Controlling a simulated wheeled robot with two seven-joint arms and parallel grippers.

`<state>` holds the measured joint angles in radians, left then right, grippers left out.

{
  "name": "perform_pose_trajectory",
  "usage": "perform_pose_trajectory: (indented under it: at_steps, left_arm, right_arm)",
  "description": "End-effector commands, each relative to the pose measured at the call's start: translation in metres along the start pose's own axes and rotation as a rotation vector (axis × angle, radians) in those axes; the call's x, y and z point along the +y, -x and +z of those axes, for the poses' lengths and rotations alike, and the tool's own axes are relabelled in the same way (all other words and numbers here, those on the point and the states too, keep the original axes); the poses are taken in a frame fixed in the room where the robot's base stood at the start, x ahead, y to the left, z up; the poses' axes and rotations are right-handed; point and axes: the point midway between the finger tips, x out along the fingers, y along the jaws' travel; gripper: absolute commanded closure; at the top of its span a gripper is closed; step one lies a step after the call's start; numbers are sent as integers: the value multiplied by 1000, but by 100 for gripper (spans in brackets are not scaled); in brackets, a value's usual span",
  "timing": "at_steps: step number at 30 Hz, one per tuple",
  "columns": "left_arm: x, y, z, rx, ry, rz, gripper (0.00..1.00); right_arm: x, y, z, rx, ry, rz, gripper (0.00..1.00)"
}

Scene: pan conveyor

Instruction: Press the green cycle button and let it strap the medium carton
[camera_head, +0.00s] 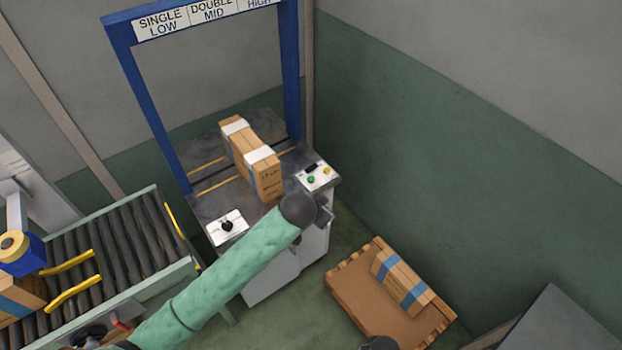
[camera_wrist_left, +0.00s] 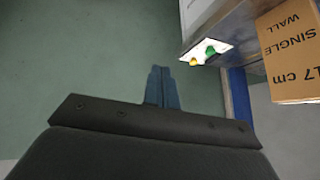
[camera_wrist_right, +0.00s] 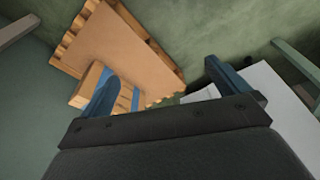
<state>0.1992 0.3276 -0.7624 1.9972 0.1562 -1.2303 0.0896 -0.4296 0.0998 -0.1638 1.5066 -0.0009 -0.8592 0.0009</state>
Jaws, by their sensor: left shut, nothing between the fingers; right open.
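A cardboard carton (camera_head: 263,172) with two white bands stands on the strapping machine's top (camera_head: 205,205) under the blue arch (camera_head: 291,75). In the left wrist view the carton (camera_wrist_left: 290,50) reads "SINGLE WALL" and "17 cm". The green button (camera_head: 311,180) is on the white panel at the machine's right corner and also shows in the left wrist view (camera_wrist_left: 211,50). My left gripper (camera_wrist_left: 163,88) is shut and empty, apart from the panel and beside it. My right gripper (camera_wrist_right: 168,85) is open, with nothing held, above a pallet.
A yellow button (camera_head: 326,170) is near the green one. A dial panel (camera_head: 227,228) is at the machine's front left. A roller conveyor (camera_head: 135,245) is at left. The pallet (camera_head: 350,290) at lower right bears a blue-banded carton (camera_head: 401,282). A wall stands behind.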

Motion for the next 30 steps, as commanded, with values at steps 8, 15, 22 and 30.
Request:
perform_pose_trajectory:
  at_steps: [8,15,22,30]
  left_arm:
    - [-20,-32,-32,24,-110,-21,100]
    - [-46,-57,-52,31,-196,-50,100]
    - [-82,-77,-68,31,-270,-89,100]
    - [-135,-94,-81,21,-341,-142,100]
  right_arm:
    - [-3,-61,52,-24,6,-3,0]
    - [-5,-103,101,-40,10,-5,0]
    - [-6,-136,153,-57,15,-6,0]
    - [-7,-162,209,-73,20,-8,0]
